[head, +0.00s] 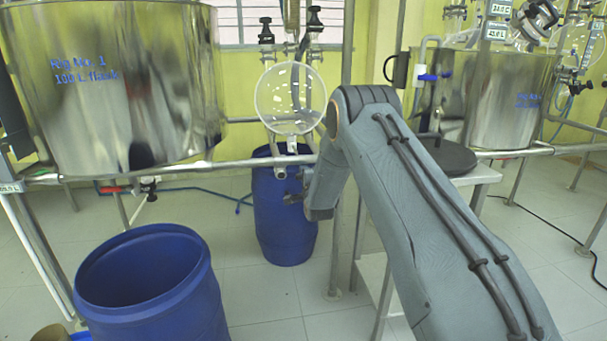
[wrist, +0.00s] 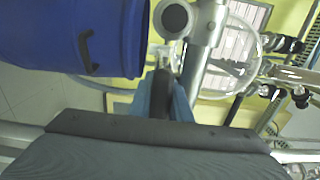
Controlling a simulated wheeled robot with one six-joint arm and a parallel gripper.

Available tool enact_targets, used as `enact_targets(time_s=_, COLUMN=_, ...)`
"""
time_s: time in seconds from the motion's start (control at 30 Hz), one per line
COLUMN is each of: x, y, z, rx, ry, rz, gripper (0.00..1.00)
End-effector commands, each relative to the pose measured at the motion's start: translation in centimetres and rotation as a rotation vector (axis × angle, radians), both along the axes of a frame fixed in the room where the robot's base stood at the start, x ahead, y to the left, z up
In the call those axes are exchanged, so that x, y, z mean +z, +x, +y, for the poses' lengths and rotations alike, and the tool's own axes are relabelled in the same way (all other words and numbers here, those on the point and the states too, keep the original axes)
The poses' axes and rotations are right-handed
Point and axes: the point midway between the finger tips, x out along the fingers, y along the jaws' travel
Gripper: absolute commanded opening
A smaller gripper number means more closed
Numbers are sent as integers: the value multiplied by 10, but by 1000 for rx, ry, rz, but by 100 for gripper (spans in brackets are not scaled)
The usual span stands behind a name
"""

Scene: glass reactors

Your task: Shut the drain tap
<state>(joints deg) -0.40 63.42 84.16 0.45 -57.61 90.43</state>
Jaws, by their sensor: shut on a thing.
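The drain tap (head: 279,172) shows in the head view as a small pale fitting under the round glass vessel (head: 290,98), above a blue drum. My gripper (head: 291,198) is just below and beside it, partly hidden by my wrist. In the wrist view, the blue fingers of my gripper (wrist: 164,100) are closed on the black tap handle (wrist: 163,82). The handle stands roughly in line with the fingers, below a pale fitting. How far the tap is turned cannot be told.
The closed blue drum (head: 284,222) stands right beneath the tap; its side fills the wrist view's upper left (wrist: 75,35). A metal rail (head: 225,164) crosses close by. An open blue drum (head: 150,285) stands front left. A steel tank (head: 110,85) is at left.

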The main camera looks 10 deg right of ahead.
Motion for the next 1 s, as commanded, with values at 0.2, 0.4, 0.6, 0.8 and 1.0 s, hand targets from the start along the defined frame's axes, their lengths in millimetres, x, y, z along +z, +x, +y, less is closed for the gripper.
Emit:
enact_targets(time_s=0.2, x=-1, y=0, z=0, rx=-1, ry=6, rz=2, gripper=0)
enact_targets(time_s=0.4, x=-1, y=0, z=-1, rx=-1, ry=5, rz=2, gripper=22)
enact_targets(time_s=0.6, x=0, y=0, z=-1, rx=-1, ry=4, rz=0, gripper=36)
enact_targets(time_s=0.8, x=2, y=0, z=0, rx=-1, ry=4, rz=-4, gripper=36)
enact_targets(time_s=1.0, x=3, y=-2, z=0, rx=0, ry=4, rz=-5, gripper=36)
